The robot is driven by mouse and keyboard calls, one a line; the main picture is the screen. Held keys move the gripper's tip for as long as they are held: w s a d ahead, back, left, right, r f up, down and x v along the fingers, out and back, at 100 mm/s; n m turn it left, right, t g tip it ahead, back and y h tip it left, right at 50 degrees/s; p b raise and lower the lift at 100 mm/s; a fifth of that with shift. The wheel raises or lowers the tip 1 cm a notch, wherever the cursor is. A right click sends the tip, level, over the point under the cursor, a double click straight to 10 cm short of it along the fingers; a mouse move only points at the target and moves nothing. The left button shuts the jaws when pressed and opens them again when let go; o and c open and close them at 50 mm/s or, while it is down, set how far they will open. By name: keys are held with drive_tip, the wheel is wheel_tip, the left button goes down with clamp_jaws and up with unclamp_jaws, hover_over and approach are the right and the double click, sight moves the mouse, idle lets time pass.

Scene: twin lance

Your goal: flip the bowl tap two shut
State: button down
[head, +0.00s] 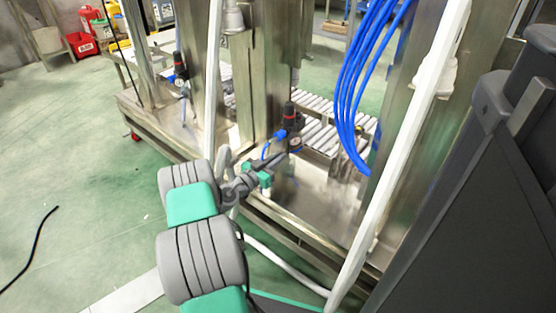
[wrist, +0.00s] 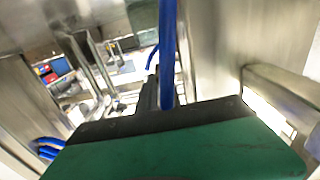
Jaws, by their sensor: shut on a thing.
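A regulator assembly with a dark body, a red band (head: 290,115) and a round gauge (head: 296,141) stands on the steel frame in the head view. A blue fitting (head: 281,134) and a blue hose sit at its left side; I take this to be where bowl tap two is. My gripper (head: 279,160) reaches in from the lower left, just below the gauge. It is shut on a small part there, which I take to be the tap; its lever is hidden. In the wrist view my green gripper body covers the bottom, and a blue hose (wrist: 167,52) crosses in front.
A similar regulator (head: 179,68) stands further left. Blue hoses (head: 355,85) hang at the upper right. Steel posts (head: 259,65) and a white pipe (head: 398,165) stand close around the arm. A roller conveyor (head: 322,138) lies behind.

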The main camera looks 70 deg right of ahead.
drive_tip(key=shift+w, duration=0.25)
drive_tip(key=c, duration=1.6)
unclamp_jaws()
drive_tip(key=shift+o, duration=0.3)
drive_tip(key=shift+s, duration=0.1)
drive_tip(key=p+v, duration=0.2)
drive_tip(key=v, duration=0.5)
drive_tip(key=shift+a+p, duration=0.3)
drive_tip(key=shift+a, duration=0.05)
